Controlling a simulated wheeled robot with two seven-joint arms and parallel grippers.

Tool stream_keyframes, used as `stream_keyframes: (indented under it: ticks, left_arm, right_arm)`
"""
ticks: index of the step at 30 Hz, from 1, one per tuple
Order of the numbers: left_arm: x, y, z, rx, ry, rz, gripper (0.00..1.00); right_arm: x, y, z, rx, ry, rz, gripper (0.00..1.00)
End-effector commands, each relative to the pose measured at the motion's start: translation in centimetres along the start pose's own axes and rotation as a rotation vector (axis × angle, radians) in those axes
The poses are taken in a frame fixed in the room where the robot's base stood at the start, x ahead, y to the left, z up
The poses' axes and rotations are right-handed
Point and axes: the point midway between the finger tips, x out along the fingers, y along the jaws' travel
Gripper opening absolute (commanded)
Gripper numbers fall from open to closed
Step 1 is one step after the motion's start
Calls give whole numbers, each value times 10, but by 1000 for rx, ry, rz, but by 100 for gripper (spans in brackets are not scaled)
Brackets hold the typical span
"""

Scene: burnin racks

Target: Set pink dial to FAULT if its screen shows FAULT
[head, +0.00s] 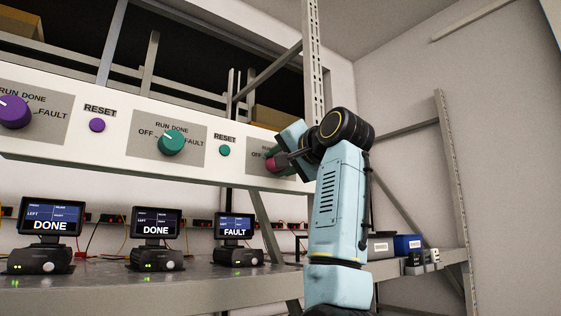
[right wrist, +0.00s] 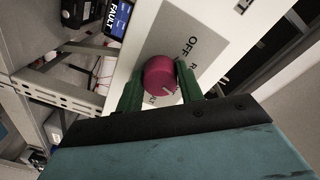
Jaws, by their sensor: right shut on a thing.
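The pink dial (head: 271,163) is on the white panel at the right end, partly hidden by my right gripper (head: 282,159). In the right wrist view, the pink dial (right wrist: 158,74) sits between the two green fingers of the right gripper (right wrist: 159,82), which is shut on it. Its white pointer line slants to the lower right in that view. The label it points at is hidden; OFF and parts of other labels show. The screen (head: 235,226) below the pink dial reads FAULT, and it also shows in the right wrist view (right wrist: 117,18). My left gripper is not in view.
A teal dial (head: 171,143) and a purple dial (head: 14,111) are on the same white panel (head: 110,140), with round RESET buttons between. Two other screens, left (head: 51,218) and middle (head: 156,223), read DONE. A shelf with a blue box (head: 407,244) is at right.

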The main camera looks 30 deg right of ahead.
Motion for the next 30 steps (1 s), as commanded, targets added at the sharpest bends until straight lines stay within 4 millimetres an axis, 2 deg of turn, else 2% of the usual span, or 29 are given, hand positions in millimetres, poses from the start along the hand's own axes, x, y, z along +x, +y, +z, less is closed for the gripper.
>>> stream_keyframes:
  ticks: [18,30]
  left_arm:
    - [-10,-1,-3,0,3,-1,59]
    - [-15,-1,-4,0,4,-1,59]
  right_arm:
    - [-1,-3,-3,575,-20,16,14]
    - [-1,-2,-3,834,-32,25,14]
